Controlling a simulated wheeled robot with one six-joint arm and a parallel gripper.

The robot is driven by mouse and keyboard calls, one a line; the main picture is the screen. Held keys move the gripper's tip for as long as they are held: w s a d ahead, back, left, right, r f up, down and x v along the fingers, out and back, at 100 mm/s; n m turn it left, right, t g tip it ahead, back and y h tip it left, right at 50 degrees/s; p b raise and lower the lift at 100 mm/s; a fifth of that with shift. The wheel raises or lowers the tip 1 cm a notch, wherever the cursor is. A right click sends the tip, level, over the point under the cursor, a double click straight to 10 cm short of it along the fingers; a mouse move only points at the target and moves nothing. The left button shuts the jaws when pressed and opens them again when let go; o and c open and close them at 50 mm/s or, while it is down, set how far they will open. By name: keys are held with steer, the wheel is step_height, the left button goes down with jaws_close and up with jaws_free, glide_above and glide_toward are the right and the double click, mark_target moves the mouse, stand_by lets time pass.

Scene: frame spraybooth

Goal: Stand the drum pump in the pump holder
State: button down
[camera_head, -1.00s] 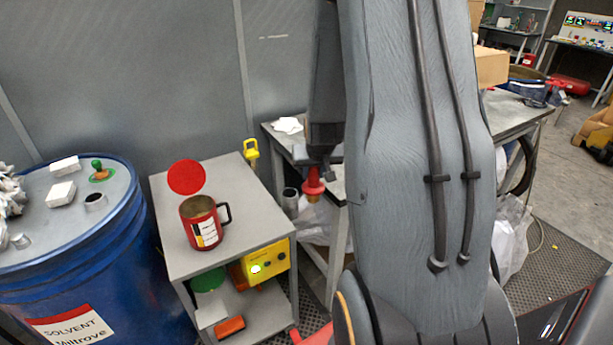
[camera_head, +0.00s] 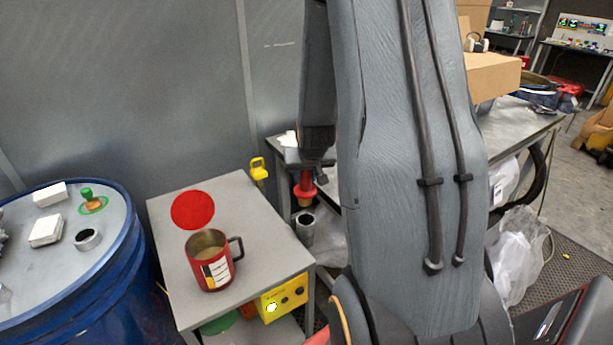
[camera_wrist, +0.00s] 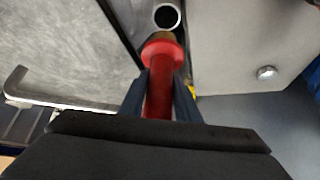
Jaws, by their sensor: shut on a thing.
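The drum pump (camera_head: 304,187) is red with a wide collar and a brass-coloured lower end. My gripper (camera_head: 308,168) is shut on its red body and holds it roughly upright in the air. In the wrist view the pump (camera_wrist: 160,88) lies between the two fingers of my gripper (camera_wrist: 160,85). The pump holder (camera_head: 306,232), a grey open-topped tube, stands beside the cart, just below the pump's tip in the head view. In the wrist view the dark mouth of the holder (camera_wrist: 167,17) shows just beyond the brass end. The pump appears outside and above it.
A grey cart (camera_head: 235,215) bears a red mug (camera_head: 212,262) and a red disc (camera_head: 193,210). A yellow hook (camera_head: 258,171) is at its back corner. A blue drum (camera_head: 75,285) stands left. A workbench (camera_head: 515,122) with cardboard boxes (camera_head: 490,75) is behind my arm.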

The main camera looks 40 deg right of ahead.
mark_target(307, 203)
stand_by(0.3)
steer(key=shift+f+b, duration=1.8)
steer(key=shift+f, duration=1)
steer(key=shift+f+b, duration=1.7)
steer(key=shift+f, duration=1.1)
stand_by(1.4)
steer(key=c, duration=1.3)
jaws_free()
steer(key=shift+s, duration=0.1)
steer(key=shift+o, duration=0.2)
steer(key=shift+s+f, duration=0.1)
steer(key=shift+f, duration=0.1)
steer(key=shift+r, duration=0.15)
